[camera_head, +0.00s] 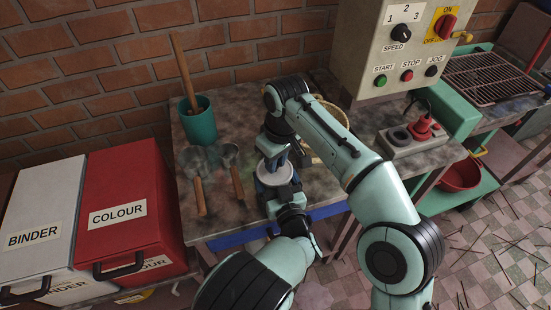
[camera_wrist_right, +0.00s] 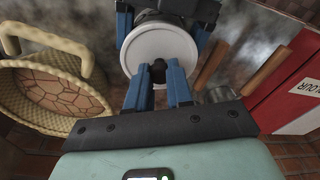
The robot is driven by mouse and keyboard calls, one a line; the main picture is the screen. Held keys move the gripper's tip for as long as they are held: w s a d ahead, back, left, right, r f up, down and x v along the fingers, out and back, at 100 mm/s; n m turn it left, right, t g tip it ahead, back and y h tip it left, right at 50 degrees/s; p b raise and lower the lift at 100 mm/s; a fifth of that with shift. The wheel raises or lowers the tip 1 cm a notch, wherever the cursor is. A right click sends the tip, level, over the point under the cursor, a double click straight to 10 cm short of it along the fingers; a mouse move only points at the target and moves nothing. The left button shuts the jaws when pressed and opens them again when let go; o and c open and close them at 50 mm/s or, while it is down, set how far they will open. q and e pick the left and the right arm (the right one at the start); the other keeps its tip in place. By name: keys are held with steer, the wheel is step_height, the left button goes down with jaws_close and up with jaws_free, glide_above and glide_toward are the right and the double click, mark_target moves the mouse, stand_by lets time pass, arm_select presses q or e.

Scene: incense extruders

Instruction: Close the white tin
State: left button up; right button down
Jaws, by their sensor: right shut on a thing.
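The white tin (camera_head: 276,180) is on the near part of the worktop, partly hidden by my grippers. In the right wrist view its round white lid (camera_wrist_right: 150,48) faces the camera, with a dark knob (camera_wrist_right: 158,72) on it. My right gripper (camera_head: 272,150) reaches down from behind the tin; its blue fingers (camera_wrist_right: 157,88) are shut on the knob. My left gripper (camera_head: 278,192) comes from the front, with its blue fingers on both sides of the tin, shut on its body. I cannot tell whether the lid is fully seated.
The worktop (camera_head: 215,222) holds a green pot (camera_head: 200,125) with a stick and two wooden-handled tools (camera_head: 236,180) on the left. A woven basket (camera_wrist_right: 50,95) stands behind my right arm. A control box (camera_head: 395,50) is at the back right; red and white bins (camera_head: 125,200) stand left.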

steer(key=shift+f, duration=0.5)
steer(key=c, duration=0.9)
jaws_free()
steer(key=shift+c, duration=0.2)
steer(key=shift+s+d+r, duration=0.1)
steer(key=shift+d+r, duration=0.05)
steer(key=shift+r, duration=1.1)
steer(key=shift+s+d+r, duration=0.1)
steer(key=shift+r, duration=1.1)
steer(key=shift+s+d+r, duration=0.1)
steer(key=shift+d+r, duration=0.05)
steer(key=shift+r, duration=1.1)
arm_select(q)
steer(key=o, duration=1.3)
steer(key=p+v, duration=0.1)
steer(key=v, duration=1.2)
steer(key=shift+s, duration=0.2)
arm_select(e)
steer(key=shift+r, duration=0.65)
arm_select(q)
steer(key=shift+d, duration=0.1)
